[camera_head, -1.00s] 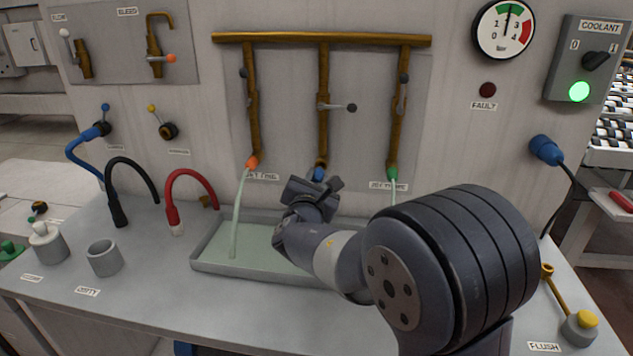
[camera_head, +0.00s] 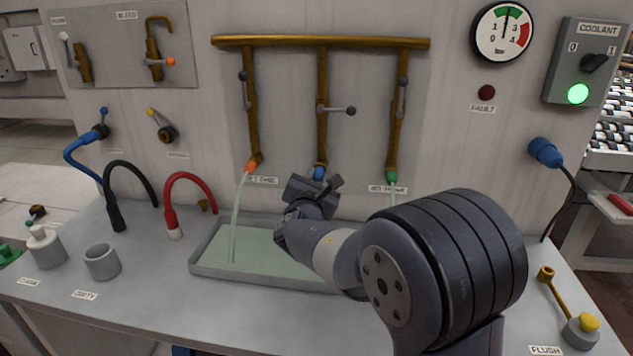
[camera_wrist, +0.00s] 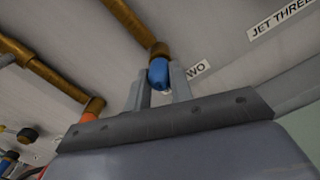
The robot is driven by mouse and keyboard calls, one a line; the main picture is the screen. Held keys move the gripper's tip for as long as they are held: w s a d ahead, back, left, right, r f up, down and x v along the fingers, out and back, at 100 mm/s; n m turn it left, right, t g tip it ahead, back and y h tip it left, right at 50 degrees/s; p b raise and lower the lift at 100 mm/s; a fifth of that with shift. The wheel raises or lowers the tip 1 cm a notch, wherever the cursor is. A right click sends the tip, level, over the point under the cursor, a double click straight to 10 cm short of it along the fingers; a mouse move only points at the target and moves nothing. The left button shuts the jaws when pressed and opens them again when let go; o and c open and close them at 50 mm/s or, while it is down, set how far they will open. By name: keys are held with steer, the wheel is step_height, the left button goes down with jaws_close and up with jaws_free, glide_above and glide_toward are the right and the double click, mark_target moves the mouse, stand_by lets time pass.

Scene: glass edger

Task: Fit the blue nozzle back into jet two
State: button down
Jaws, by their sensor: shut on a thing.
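The blue nozzle (camera_head: 319,173) is at the lower end of the middle brass pipe (camera_head: 322,125), which is jet two. In the wrist view the blue nozzle (camera_wrist: 159,74) sits between the two fingers of my gripper (camera_wrist: 160,90), right against the pipe's brass end (camera_wrist: 159,49). My gripper (camera_head: 318,183) is shut on it. I cannot tell how deep the nozzle is seated. The jet two label (camera_wrist: 198,70) is partly covered by a finger. The middle pipe's valve lever (camera_head: 338,110) points sideways to the right.
Jets with an orange nozzle (camera_head: 253,166) and a green nozzle (camera_head: 391,176) flank it, both running water. A shallow tray (camera_head: 213,271) lies below. The coolant lamp (camera_head: 578,94) glows green. Black (camera_head: 117,213) and red (camera_head: 172,215) hoses stand left.

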steer(key=shift+w+d, duration=0.15)
steer(key=shift+w, duration=0.5)
steer(key=c, duration=1.2)
jaws_free()
steer(key=shift+o, duration=0.2)
steer(key=shift+s, duration=0.1)
steer(key=s+a+b, duration=0.1)
steer(key=s+a, duration=0.1)
steer(key=s, duration=0.8)
steer(key=shift+s, duration=0.25)
steer(key=shift+w, duration=0.1)
steer(key=w, duration=0.3)
steer(key=w+d, duration=0.1)
steer(key=w, duration=0.3)
steer(key=w+d, duration=0.1)
steer(key=w, duration=0.2)
steer(key=shift+w+p, duration=0.3)
steer(key=shift+p, duration=0.1)
steer(key=shift+s+a, duration=0.1)
steer(key=shift+s, duration=0.35)
